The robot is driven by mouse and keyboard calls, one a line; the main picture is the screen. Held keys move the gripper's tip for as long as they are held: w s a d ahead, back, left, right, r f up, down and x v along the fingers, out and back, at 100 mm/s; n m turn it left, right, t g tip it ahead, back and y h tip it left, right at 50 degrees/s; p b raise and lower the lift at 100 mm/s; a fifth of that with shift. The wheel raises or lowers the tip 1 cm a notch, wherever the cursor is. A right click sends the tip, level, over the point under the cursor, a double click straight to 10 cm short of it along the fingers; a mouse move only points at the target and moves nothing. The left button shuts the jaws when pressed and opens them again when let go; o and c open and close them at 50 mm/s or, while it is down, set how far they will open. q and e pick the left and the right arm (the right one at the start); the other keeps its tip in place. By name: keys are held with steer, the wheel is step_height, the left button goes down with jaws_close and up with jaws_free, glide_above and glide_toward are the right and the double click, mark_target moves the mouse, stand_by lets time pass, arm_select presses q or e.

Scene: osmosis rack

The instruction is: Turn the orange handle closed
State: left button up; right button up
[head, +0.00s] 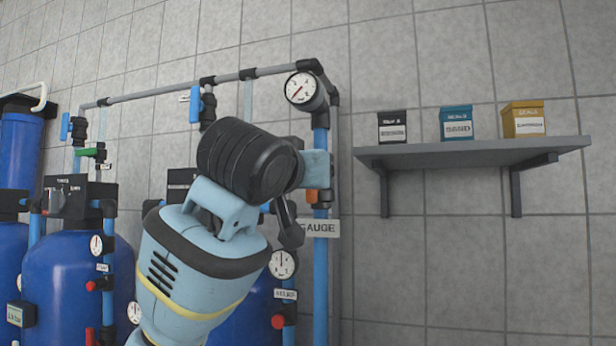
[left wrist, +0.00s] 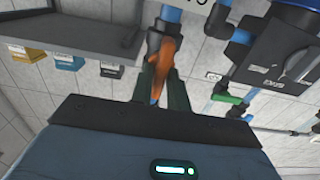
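The orange handle (left wrist: 164,68) shows in the left wrist view, on a dark valve fitting (left wrist: 155,42) of a blue pipe. In the head view only a small part of the orange handle (head: 312,196) shows beside my arm; the rest is hidden. My left gripper (left wrist: 161,92) has its two dark fingers on either side of the handle, which lies between them. The fingers look spread, with a little wall showing between them. Contact with the handle cannot be made out. In the head view my left arm covers most of the gripper. My right gripper is not in view.
A pressure gauge (head: 305,90) sits above on the pipe, and a "GAUGE" label (head: 319,228) below the handle. Blue tanks (head: 82,275) with valves stand left. A grey shelf (head: 470,153) with three small boxes is on the right wall. The wall under the shelf is clear.

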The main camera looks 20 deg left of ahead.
arm_select(q)
jaws_close()
steer(key=shift+m, duration=0.4)
steer(key=shift+d+f+m, duration=0.1)
steer(key=shift+m, duration=2.75)
steer(key=shift+d+f+m, duration=0.15)
steer(key=shift+m, duration=2.65)
steer(key=shift+d+f+m, duration=0.1)
steer(key=shift+m, duration=2.75)
steer(key=shift+o, duration=2.2)
jaws_free()
